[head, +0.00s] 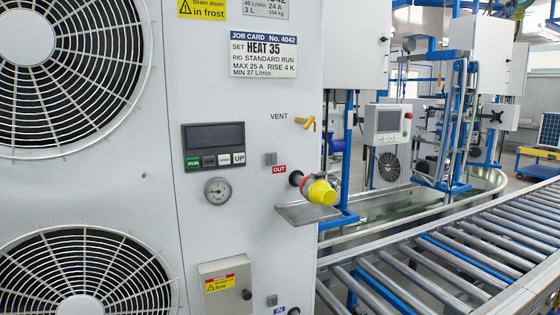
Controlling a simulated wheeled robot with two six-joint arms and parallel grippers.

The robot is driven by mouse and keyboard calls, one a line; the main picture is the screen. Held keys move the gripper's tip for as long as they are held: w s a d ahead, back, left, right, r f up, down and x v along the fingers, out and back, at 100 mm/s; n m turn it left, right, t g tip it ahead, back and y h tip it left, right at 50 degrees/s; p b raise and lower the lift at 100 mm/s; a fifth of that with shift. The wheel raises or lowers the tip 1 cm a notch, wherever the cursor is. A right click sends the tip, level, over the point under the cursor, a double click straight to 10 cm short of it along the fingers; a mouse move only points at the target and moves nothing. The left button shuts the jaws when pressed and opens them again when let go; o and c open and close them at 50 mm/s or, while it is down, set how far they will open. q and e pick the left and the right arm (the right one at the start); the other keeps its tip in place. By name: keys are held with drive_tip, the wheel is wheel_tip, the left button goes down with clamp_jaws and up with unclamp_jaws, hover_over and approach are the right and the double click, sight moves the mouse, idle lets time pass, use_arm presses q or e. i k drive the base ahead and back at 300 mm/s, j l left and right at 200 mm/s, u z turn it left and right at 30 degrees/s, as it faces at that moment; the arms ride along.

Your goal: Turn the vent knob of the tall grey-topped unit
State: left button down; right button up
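A tall pale unit (255,150) with two round fan grilles fills the left and middle of the head view; its top is out of frame. The word VENT is printed on its right part. Just right of that word is a small yellow-brass vent knob (308,124), at the unit's right edge. Neither of my grippers shows in this view, and nothing touches the knob.
Below the knob, a red and yellow coupling (318,189) sticks out beside the OUT label, above a small grey shelf (308,214). A dark display panel (213,145) and a gauge (217,191) are left. A roller conveyor (450,260) runs along the right.

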sight(307, 122)
drive_tip(key=k+l+z, duration=0.25)
drive_tip(key=l, duration=0.4)
drive_tip(key=l+z, duration=0.2)
drive_tip(key=l, duration=0.45)
